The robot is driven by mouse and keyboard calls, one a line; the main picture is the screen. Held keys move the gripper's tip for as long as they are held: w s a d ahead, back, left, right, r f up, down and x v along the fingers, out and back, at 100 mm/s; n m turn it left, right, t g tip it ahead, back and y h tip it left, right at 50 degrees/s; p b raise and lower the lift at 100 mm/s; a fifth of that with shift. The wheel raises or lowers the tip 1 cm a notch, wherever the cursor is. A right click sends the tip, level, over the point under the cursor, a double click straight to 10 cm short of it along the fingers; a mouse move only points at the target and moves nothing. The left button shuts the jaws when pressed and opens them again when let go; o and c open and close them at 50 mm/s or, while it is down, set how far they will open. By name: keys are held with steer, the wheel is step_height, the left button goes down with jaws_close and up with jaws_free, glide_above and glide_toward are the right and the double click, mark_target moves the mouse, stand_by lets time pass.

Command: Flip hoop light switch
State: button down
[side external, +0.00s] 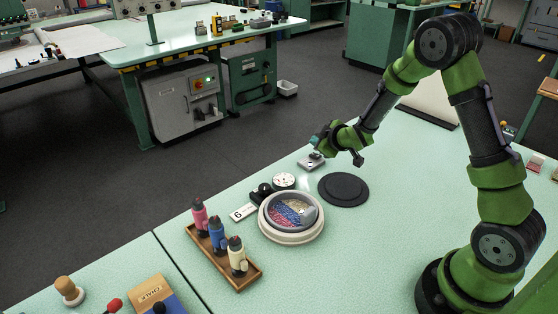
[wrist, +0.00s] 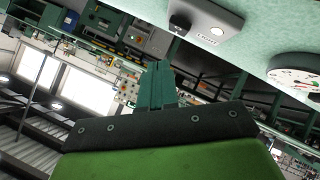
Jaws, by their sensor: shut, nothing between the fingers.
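The light switch (side external: 311,162) is a small grey plate with a dark toggle, lying on the pale green table behind the hoop. In the wrist view its plate (wrist: 212,17) appears upside down at the top, with a "LIGHT" label, a small bright white spot and the dark toggle (wrist: 179,24) at its left end. My gripper (side external: 317,140) is just above the switch, with its teal fingers (wrist: 161,70) shut and empty. The fingertips appear apart from the toggle in the wrist view. The round hoop (side external: 291,234) holds a patch of blue, pink and beige tufting.
A white dial gauge (side external: 284,181) stands between switch and hoop; it also shows in the wrist view (wrist: 297,72). A black disc (side external: 343,188) lies to the right. A wooden tray (side external: 246,280) with three coloured bottles is front left. A "6" card (side external: 243,212) lies beside the hoop.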

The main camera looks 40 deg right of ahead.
mark_target(318, 157)
steer(key=shift+s+r, duration=0.2)
steer(key=shift+r, duration=0.7)
steer(key=shift+s+r, duration=0.15)
steer(key=shift+r, duration=0.7)
